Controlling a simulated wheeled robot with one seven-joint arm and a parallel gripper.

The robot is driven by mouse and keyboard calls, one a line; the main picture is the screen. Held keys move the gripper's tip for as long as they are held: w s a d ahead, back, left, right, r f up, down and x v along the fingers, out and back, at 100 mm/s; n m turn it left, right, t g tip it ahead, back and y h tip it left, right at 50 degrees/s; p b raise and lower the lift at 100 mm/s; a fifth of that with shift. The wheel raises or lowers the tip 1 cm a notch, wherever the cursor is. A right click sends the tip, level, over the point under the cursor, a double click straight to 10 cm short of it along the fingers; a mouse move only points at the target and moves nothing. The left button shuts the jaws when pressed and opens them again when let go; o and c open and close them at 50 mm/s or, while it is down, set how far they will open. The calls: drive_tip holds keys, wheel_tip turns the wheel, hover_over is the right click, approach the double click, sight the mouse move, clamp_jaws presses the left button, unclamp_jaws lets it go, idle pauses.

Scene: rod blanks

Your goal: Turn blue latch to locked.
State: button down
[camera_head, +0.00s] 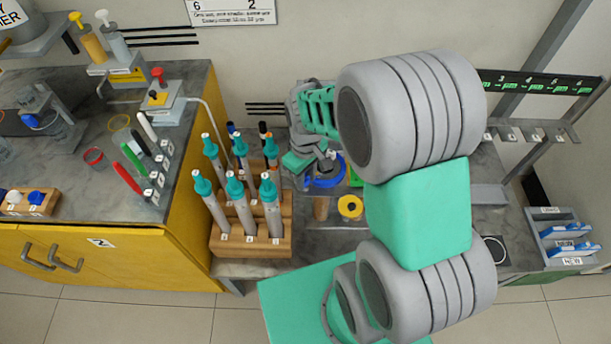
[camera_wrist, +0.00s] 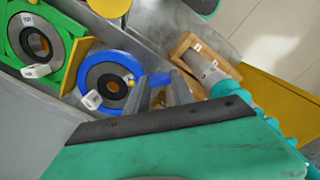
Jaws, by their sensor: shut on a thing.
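The blue latch (camera_wrist: 84,66) is a blue ring around a grey disc with a dark centre hole. A blue tab beside the ring lies between the two grey fingers of my gripper (camera_wrist: 160,84), which are shut on it. A small yellow mark shows on the disc's edge near the fingers, and a white tag sits at the ring's lower left. I cannot read the latch's position. In the head view the blue ring (camera_head: 325,181) is partly covered by my gripper (camera_head: 322,156) and arm.
A green plate with a similar disc (camera_wrist: 38,43) lies beside the latch, with a yellow bar between them. A wooden rack (camera_head: 250,245) of teal-capped tubes stands left of the latch. A yellow-topped roll (camera_head: 350,207) stands in front. My arm hides much of the bench.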

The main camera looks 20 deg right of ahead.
drive_tip(key=shift+w+n, duration=0.1)
drive_tip(key=shift+n, duration=0.3)
drive_tip(key=c, duration=1.1)
unclamp_jaws()
drive_tip(key=shift+r, duration=0.1)
wheel_tip(320, 180, up, 8)
drive_tip(key=shift+f, duration=0.15)
